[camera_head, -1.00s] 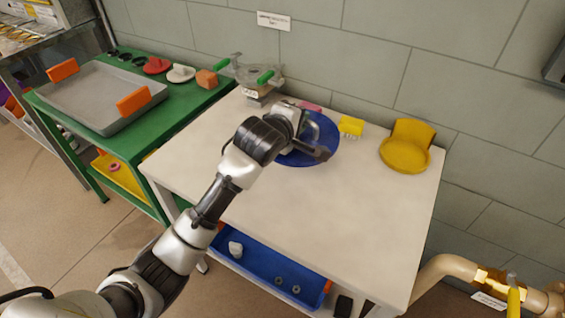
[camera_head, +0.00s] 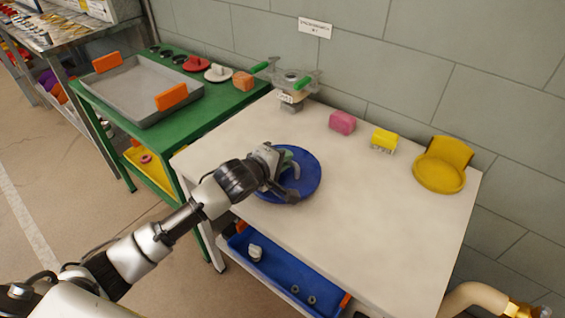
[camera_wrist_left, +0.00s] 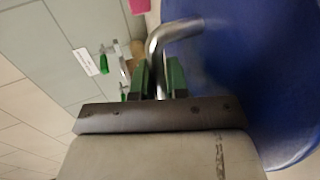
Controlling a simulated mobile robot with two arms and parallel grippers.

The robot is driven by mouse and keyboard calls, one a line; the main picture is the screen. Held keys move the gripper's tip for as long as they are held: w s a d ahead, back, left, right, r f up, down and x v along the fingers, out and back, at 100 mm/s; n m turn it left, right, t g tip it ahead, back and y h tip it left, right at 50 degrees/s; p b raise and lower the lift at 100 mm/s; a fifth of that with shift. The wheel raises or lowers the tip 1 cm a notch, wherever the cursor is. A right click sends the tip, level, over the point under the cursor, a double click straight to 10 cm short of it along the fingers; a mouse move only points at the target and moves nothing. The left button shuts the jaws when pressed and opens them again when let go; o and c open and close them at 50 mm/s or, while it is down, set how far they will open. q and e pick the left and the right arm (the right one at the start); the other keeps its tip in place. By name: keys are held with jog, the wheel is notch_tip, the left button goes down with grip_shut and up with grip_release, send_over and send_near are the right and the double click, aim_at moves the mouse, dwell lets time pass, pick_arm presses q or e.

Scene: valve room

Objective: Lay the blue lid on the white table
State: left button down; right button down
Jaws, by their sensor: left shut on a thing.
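The blue lid (camera_head: 311,177) is a round disc with a grey metal handle, over the near left part of the white table (camera_head: 350,215). My left gripper (camera_head: 286,168) is shut on the lid's handle. In the left wrist view, its green finger pads (camera_wrist_left: 160,80) close around the bent metal handle (camera_wrist_left: 172,34), and the blue lid (camera_wrist_left: 262,60) fills the right side. I cannot tell whether the lid touches the tabletop or hangs just above it. My right gripper is not in view.
A valve-like fitting with green handles (camera_head: 290,82), a pink block (camera_head: 342,122), a yellow block (camera_head: 383,139) and a yellow holder (camera_head: 440,168) stand along the table's back. A green table (camera_head: 215,105) adjoins at left. The table's middle and right front are clear.

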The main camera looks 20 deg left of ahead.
pick_arm(q)
jog(key=shift+f, duration=0.35)
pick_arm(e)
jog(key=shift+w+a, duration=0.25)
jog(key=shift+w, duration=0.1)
pick_arm(q)
jog(key=shift+f, duration=0.15)
jog(key=c, duration=1.1)
grip_release()
jog(key=shift+f, duration=0.1)
jog(key=shift+s, duration=0.1)
jog(key=p+v, duration=0.1)
jog(key=v, duration=0.9)
jog(key=shift+s+a+r, duration=0.1)
jog(key=shift+s+r, duration=0.1)
jog(key=shift+s, duration=0.05)
jog(key=shift+s+a+r, duration=0.25)
jog(key=shift+s, duration=0.35)
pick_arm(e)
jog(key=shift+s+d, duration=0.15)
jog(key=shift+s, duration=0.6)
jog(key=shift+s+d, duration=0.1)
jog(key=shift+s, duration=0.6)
